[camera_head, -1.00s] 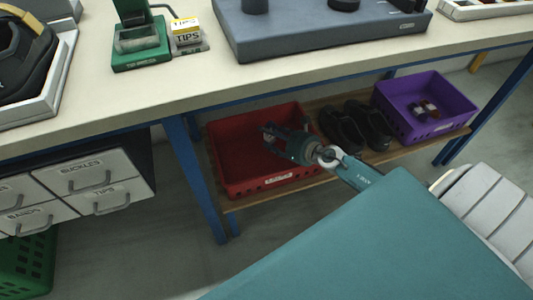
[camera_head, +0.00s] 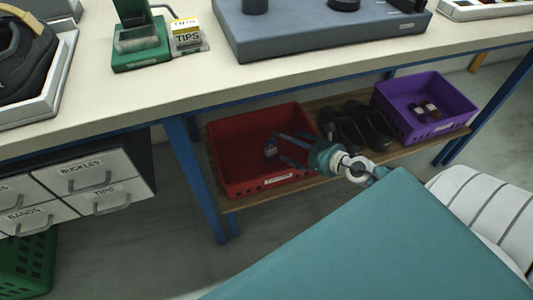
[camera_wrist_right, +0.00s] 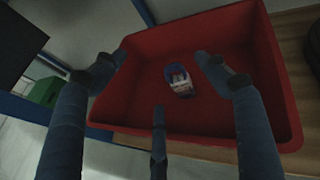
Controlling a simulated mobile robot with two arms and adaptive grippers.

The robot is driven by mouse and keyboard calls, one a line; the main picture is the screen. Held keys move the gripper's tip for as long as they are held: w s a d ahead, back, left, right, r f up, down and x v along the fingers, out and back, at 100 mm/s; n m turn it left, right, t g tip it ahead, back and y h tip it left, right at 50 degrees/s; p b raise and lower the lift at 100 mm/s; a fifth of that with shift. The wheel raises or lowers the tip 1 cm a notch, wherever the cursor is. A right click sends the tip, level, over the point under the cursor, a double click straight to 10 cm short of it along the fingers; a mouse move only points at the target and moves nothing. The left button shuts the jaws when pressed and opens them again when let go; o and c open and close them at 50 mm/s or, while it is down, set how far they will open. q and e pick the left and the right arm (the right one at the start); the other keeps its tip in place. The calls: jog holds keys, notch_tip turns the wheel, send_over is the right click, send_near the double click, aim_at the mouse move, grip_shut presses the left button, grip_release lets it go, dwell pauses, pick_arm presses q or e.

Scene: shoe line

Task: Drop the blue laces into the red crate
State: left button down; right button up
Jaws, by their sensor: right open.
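The red crate (camera_head: 228,180) stands on the low shelf under the bench. A small blue bundle with a pale label, which looks like the blue laces (camera_head: 270,148), lies inside on the crate floor; it also shows in the right wrist view (camera_wrist_right: 180,82). My right gripper (camera_head: 282,146) is open and empty at the crate's right side, its fingers reaching over the crate and apart from the laces. In the right wrist view its spread fingers (camera_wrist_right: 155,70) frame the crate's inside. My left gripper is not in view.
Black shoes (camera_head: 357,127) and a purple crate (camera_head: 398,113) with small items stand to the right on the wooden shelf (camera_head: 235,203). The bench top (camera_head: 190,83) overhangs the shelf. A blue leg (camera_head: 197,180) stands left of the red crate.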

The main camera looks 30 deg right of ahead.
jog(key=v, duration=0.3)
dwell(0.5)
